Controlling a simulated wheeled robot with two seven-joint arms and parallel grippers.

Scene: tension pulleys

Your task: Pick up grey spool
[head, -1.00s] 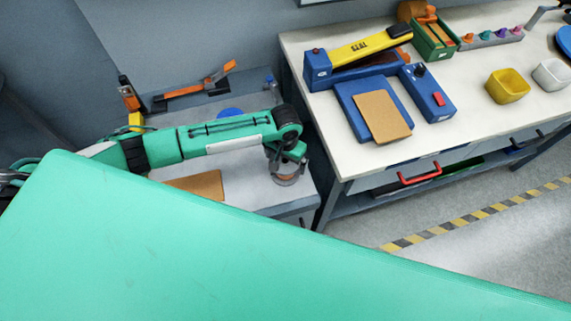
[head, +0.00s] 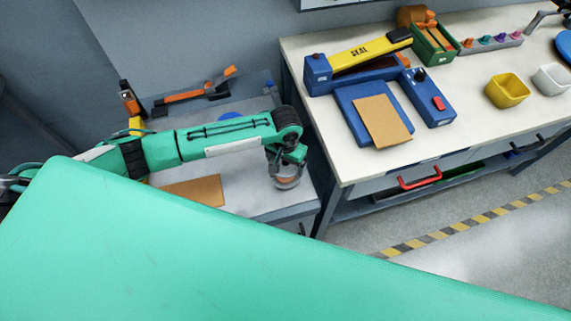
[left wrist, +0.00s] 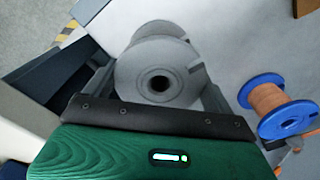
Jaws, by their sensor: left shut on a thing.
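The grey spool (left wrist: 158,72) fills the middle of the left wrist view, with its round flange and dark centre hole facing the camera. My left gripper (left wrist: 160,84) is shut on it, one finger on each side. In the head view the left gripper (head: 287,172) hangs at the right end of the small side table, with the grey spool (head: 288,184) under it. The gripper partly hides the spool there. I cannot tell whether the spool touches the table. My right gripper is not in view.
A blue-flanged spool with copper wire (left wrist: 268,97) lies close beside the grey spool. A brown board (head: 196,190) lies on the side table. The white workbench (head: 460,85) with a blue-and-yellow sealer (head: 362,50) stands to the right.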

